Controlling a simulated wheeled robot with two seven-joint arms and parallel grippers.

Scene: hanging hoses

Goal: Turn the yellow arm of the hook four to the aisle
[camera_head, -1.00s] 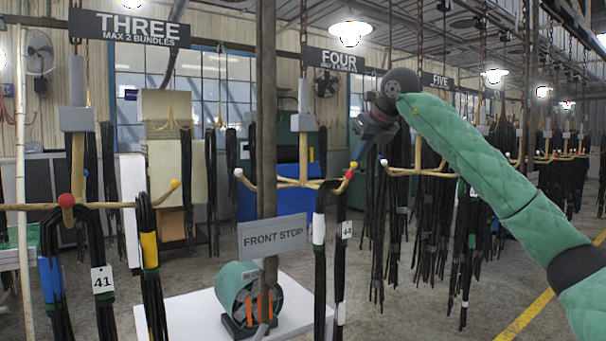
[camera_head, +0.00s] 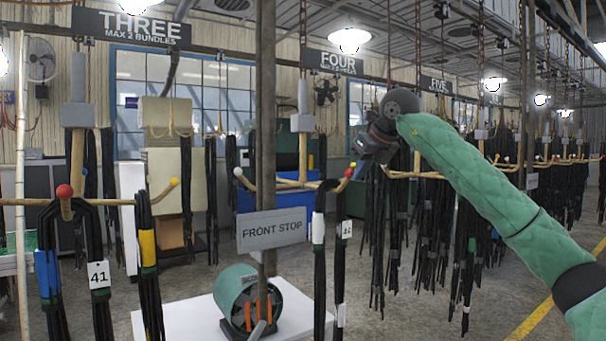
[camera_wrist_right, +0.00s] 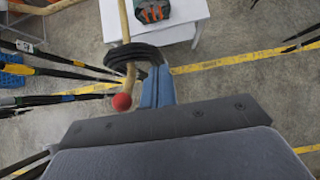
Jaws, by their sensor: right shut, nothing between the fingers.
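Hook four (camera_head: 304,150) hangs under the FOUR sign on a pale post, with wooden arms spreading near its bottom. Its left arm ends in a white ball (camera_head: 238,172). Its right arm carries black hoses (camera_head: 319,240) and ends in a red ball (camera_head: 349,173). A small yellow tip (camera_head: 353,165) shows right behind the red ball; its arm is mostly hidden. My right gripper (camera_head: 359,158) is shut and empty, just right of these tips. My left gripper is out of view.
A dark pole (camera_head: 265,120) with a FRONT STOP sign (camera_head: 271,230) stands left of hook four. Hook three's hoses (camera_head: 150,260) hang at the left. More hoses (camera_head: 395,230) hang close behind and right of my gripper. A white table (camera_head: 190,318) stands below.

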